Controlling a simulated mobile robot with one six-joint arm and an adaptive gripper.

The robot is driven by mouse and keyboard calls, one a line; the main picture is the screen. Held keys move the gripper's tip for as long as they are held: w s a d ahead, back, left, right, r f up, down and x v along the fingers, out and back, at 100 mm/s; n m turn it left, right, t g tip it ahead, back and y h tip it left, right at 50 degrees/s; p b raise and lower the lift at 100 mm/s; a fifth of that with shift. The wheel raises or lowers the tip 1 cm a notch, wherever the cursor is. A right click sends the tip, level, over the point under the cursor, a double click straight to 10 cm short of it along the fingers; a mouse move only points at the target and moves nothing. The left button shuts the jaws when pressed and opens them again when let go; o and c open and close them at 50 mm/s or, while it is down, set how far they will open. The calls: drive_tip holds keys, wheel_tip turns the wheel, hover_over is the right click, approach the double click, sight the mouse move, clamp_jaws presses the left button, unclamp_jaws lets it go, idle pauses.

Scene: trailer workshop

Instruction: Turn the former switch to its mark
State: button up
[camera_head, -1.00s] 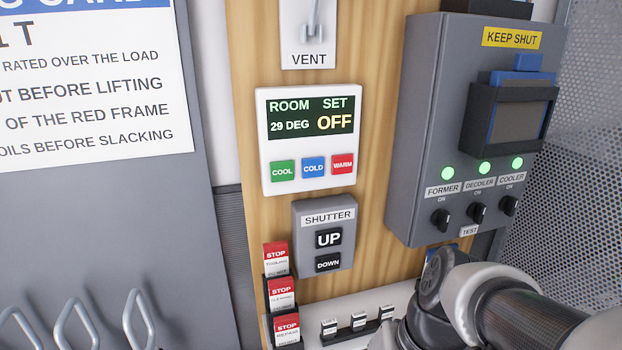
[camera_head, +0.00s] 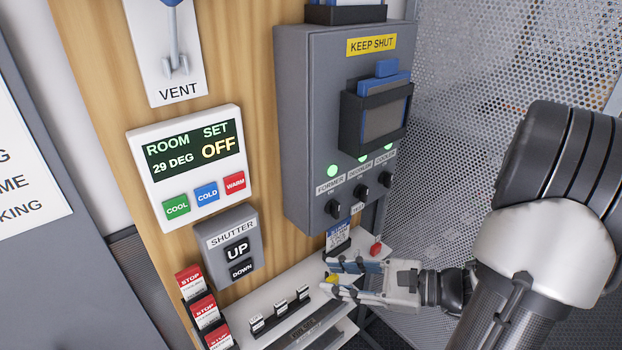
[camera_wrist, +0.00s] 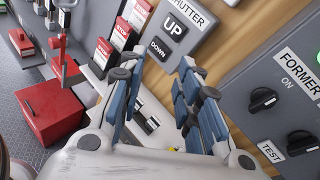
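The former switch (camera_head: 334,208) is a black rotary knob on the front of the grey control box (camera_head: 300,130). It is the leftmost of three knobs, under a FORMER label with ON below it and a lit green lamp above. The knob also shows at the right of the wrist view (camera_wrist: 263,99), its pointer ridge lying nearly sideways. My gripper (camera_head: 329,279) is below the box, apart from the switch, its fingers pointing left. In the wrist view my gripper (camera_wrist: 156,75) has its blue-padded fingers spread with nothing between them.
Two similar knobs, decoiler (camera_head: 361,192) and cooler (camera_head: 386,179), sit close to the right. A TEST label (camera_wrist: 271,151) is below the knobs. The shutter panel (camera_head: 232,247) is to the left. A white shelf (camera_head: 290,325) with tags and a red button (camera_head: 376,248) lies below.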

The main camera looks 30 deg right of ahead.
drive_tip(key=s+d+r+m+t+h+p, duration=0.2)
drive_tip(key=d+m+t+h, duration=0.15)
drive_tip(key=d+m, duration=0.2)
drive_tip(key=s+d+r+m+t+h+p, duration=0.1)
drive_tip(key=s+d+m+t+h, duration=0.1)
drive_tip(key=d+m+h, duration=0.35)
drive_tip(key=n+y, duration=0.1)
drive_tip(key=y, duration=0.1)
approach(339, 206)
drive_tip(key=w, duration=0.5)
drive_tip(key=w+a, duration=0.1)
drive_tip(key=w, duration=0.2)
drive_tip(key=shift+w+f+p, duration=0.1)
drive_tip(key=shift+w+p, duration=0.15)
drive_tip(key=shift+p, duration=0.15)
clamp_jaws()
